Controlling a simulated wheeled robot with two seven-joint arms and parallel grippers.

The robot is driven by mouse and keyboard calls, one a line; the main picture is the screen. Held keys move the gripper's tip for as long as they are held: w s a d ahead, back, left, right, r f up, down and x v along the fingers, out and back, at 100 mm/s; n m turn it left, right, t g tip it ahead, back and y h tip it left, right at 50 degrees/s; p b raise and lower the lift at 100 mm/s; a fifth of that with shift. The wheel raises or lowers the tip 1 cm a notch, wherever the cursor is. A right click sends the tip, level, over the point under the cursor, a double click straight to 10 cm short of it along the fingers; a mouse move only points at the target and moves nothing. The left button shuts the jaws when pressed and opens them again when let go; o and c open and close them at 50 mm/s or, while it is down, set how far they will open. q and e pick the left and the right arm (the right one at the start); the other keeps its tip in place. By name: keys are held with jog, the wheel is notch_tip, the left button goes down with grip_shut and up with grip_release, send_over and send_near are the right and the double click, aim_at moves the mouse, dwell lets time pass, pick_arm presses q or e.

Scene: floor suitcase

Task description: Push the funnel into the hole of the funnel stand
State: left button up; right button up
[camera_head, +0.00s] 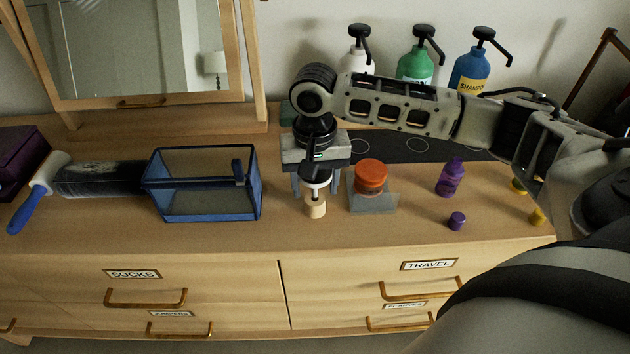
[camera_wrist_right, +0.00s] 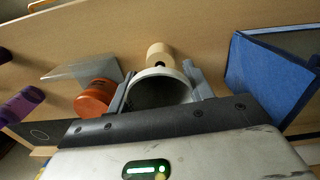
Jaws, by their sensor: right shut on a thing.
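In the wrist view the gripper (camera_wrist_right: 163,88) has one finger on each side of the funnel's round rim (camera_wrist_right: 160,73). The funnel stand (camera_head: 315,209) is a small pale wooden cylinder on the dresser top, just below the funnel. In the wrist view the stand (camera_wrist_right: 159,52) shows a dark hole just beyond the funnel rim. The funnel's spout is hidden, so I cannot tell whether it touches the stand. My left gripper is not in view.
A blue mesh box (camera_head: 210,205) stands close left of the gripper. A purple bottle (camera_head: 450,178) and purple cap (camera_head: 457,221) are farther right. Pump bottles (camera_head: 415,64) stand behind my arm.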

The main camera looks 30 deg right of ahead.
jog(key=shift+f, duration=1.5)
dwell(0.9)
jog(key=o, duration=1)
jog(key=shift+r, duration=0.1)
notch_tip(320, 180, up, 16)
jog(key=shift+w+f, duration=0.1)
